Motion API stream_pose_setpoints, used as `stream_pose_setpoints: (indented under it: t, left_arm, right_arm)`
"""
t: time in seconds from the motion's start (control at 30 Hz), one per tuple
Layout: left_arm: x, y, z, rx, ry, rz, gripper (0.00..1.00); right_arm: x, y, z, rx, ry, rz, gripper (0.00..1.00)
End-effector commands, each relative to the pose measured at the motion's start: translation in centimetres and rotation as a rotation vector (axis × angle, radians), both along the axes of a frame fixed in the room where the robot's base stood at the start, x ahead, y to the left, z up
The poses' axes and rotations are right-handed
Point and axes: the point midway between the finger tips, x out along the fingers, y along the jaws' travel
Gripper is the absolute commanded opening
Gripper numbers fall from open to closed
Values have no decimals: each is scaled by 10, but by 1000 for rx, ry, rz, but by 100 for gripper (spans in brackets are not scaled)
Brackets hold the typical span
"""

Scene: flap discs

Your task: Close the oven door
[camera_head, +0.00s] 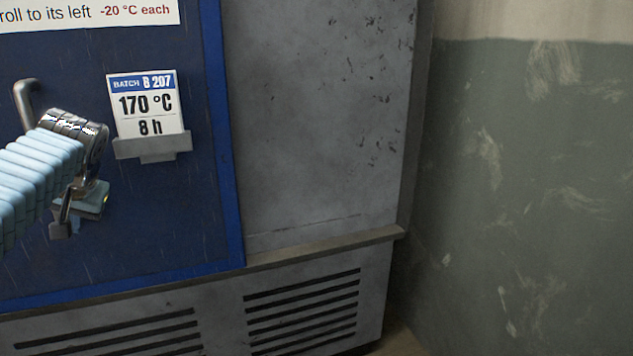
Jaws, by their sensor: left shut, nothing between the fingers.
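The oven door (170,225) is a dark blue panel with a brighter blue edge, at the left of the head view. It looks flush with the grey oven front (315,120), with no clear gap along its visible right and bottom edges. A bent metal handle (24,98) shows at the far left, partly behind my arm. My left gripper (62,229) is in front of the lower left part of the door, shut and empty. I cannot tell whether it touches the door. The door's left and top edges are out of view. My right gripper is not in view.
A card (148,104) reading "BATCH B 207, 170 °C, 8 h" sits in a metal holder on the door. A white sign (90,14) is above it. A ledge and vent slots (300,310) run below. A worn green wall (535,190) stands at right.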

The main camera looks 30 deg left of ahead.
Motion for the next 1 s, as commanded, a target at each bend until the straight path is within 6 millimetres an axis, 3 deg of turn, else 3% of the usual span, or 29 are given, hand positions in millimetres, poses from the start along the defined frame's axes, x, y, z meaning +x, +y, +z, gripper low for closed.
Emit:
stream_pose_setpoints:
  t: [0.2, 0.5, 1.0]
  left_arm:
    - [-30, 25, 2, 4, 0, 5, 0]
    - [-56, 48, 1, 1, 0, 2, 0]
    - [-69, 58, 0, 3, 2, 4, 0]
  right_arm:
    - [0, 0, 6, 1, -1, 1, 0]
    - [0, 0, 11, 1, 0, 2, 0]
    - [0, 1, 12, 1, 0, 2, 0]
